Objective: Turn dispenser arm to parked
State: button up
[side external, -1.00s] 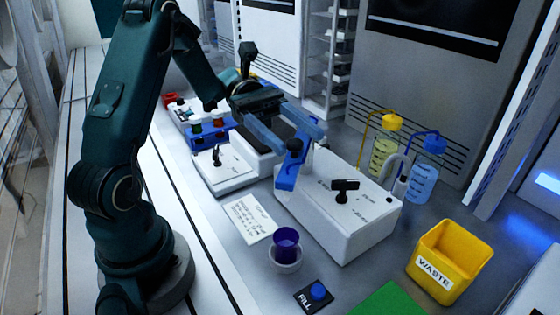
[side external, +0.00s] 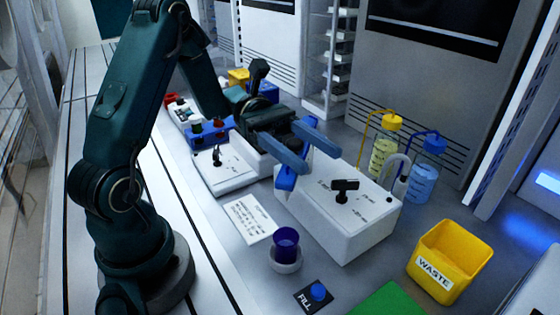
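A white box (side external: 340,235) with printed marks on its top stands in the middle of the bench. A black T-shaped handle (side external: 344,187) rises from its top. A blue bar (side external: 286,181), which may be the dispenser arm, slants at the box's left end. My gripper (side external: 320,160) is open, with its two blue fingers apart above the back left of the box. The near finger covers part of the blue bar. I cannot tell whether the fingers touch it. The black handle is clear of my gripper, to its right.
A purple cup (side external: 286,241) in a white holder and a FILL button (side external: 318,292) stand in front. A yellow waste bin (side external: 450,262) is at right. Yellow-capped (side external: 383,155) and blue-capped (side external: 423,178) bottles stand behind the box. A smaller white unit (side external: 222,172) is at left.

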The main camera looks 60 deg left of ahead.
grip_shut()
dwell(1.2)
